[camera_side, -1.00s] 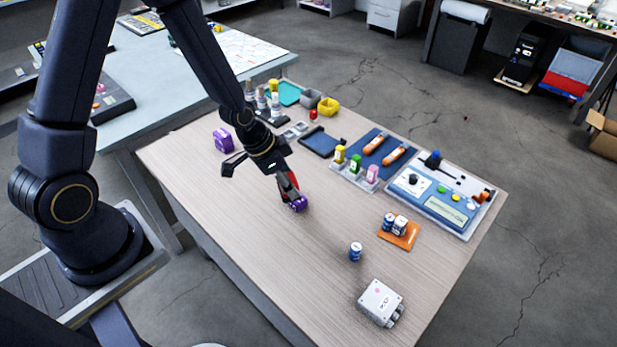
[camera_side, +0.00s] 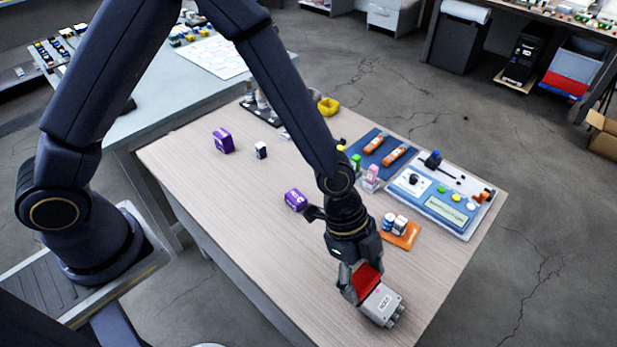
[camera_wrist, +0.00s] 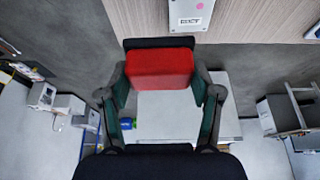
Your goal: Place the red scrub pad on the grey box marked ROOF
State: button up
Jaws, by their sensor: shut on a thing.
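The red scrub pad (camera_side: 368,281) is held between the fingers of my gripper (camera_side: 361,284), at the near end of the table. In the wrist view the pad (camera_wrist: 160,69) shows red with a dark layer along one edge, between both fingers of my gripper (camera_wrist: 160,78). The grey box (camera_side: 385,304) lies just right of and below the pad in the side view. Its label is too blurred to read surely. In the wrist view the box (camera_wrist: 192,14) is at the top edge, apart from the pad in the picture. I cannot tell the pad's height above it.
Purple boxes (camera_side: 223,140) (camera_side: 296,200) and a small white-and-dark item (camera_side: 261,150) stand on the table's left half. Cans on an orange mat (camera_side: 405,238) and a blue panel (camera_side: 440,200) are behind my gripper. The near left tabletop is clear.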

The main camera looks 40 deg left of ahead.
jog(key=w+d+f, duration=0.1)
jog(key=f, duration=0.1)
jog(key=w+d+f, duration=0.1)
jog(key=w+f, duration=0.1)
jog(key=w+d+f, duration=0.1)
jog(key=f, duration=0.1)
jog(key=shift+w+d, duration=0.25)
jog(key=shift+d, duration=0.05)
jog(key=shift+w+d+f, duration=0.1)
jog(key=shift+w+f, duration=0.05)
jog(key=shift+f, duration=0.75)
jog(key=shift+w+d+f, duration=0.1)
jog(key=shift+f, duration=0.8)
jog(key=shift+f, duration=0.15)
jog(key=o, duration=1.1)
jog(key=shift+o, duration=0.2)
